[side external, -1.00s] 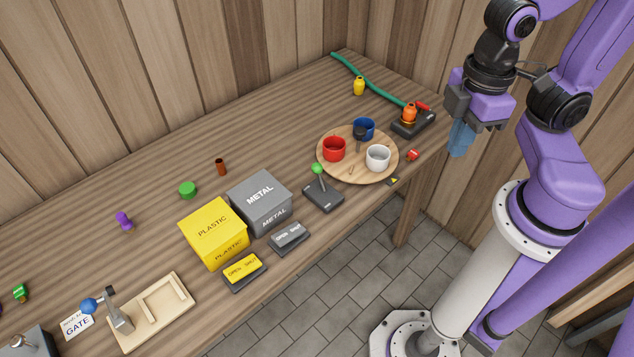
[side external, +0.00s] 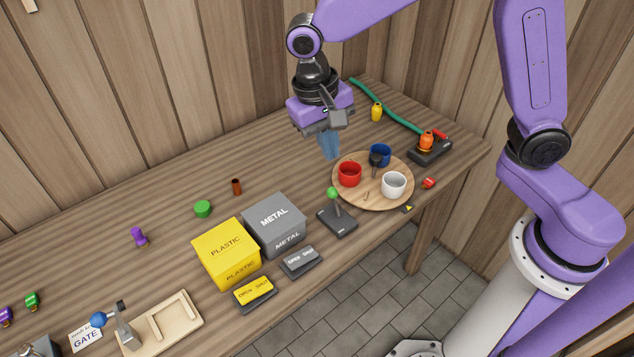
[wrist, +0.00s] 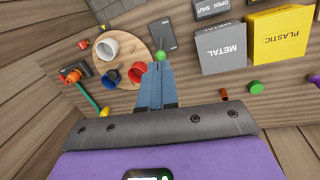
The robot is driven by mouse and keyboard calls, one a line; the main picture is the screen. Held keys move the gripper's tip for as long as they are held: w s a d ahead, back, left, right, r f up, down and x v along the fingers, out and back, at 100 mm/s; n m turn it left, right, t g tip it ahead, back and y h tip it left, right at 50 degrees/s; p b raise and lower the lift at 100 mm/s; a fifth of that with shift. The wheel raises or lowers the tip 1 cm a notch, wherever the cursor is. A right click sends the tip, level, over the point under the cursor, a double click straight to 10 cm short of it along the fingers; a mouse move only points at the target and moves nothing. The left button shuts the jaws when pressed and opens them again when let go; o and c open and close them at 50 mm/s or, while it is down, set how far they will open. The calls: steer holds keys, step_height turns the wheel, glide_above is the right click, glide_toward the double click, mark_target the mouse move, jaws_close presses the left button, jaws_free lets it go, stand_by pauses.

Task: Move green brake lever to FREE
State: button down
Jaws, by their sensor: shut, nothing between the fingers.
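The green brake lever (side external: 332,193) is a green ball knob on a thin stem, rising from a dark base plate (side external: 337,221) near the bench's front edge, left of the round wooden board. In the wrist view the green knob (wrist: 161,55) shows just beyond my fingertips, with its dark base (wrist: 163,36) behind it. My gripper (side external: 332,157) has blue fingers that are shut and empty. It hangs above the bench, behind the lever and apart from it. In the wrist view the shut fingers (wrist: 156,66) point toward the knob. Any lettering on the base is too small to read.
A round board (side external: 346,197) holds red (side external: 349,174), blue (side external: 380,155) and white (side external: 394,185) mugs, close to the lever's right. A grey METAL box (side external: 274,226) and yellow PLASTIC box (side external: 226,253) stand to its left.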

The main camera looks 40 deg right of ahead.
steer(key=w+a+f+m, duration=0.1)
steer(key=w+f+m, duration=0.2)
steer(key=w+m, duration=0.1)
steer(key=w+a+f+m+g+h, duration=0.1)
steer(key=w+f+m, duration=0.3)
steer(key=w, duration=0.3)
steer(key=shift+w+a+m, duration=0.15)
steer(key=shift+w+m, duration=0.1)
steer(key=shift+m, duration=0.45)
glide_above(336, 203)
steer(key=w+a, duration=0.2)
steer(key=w, duration=0.2)
step_height(336, 203, down, 10)
steer(key=shift+a, duration=0.2)
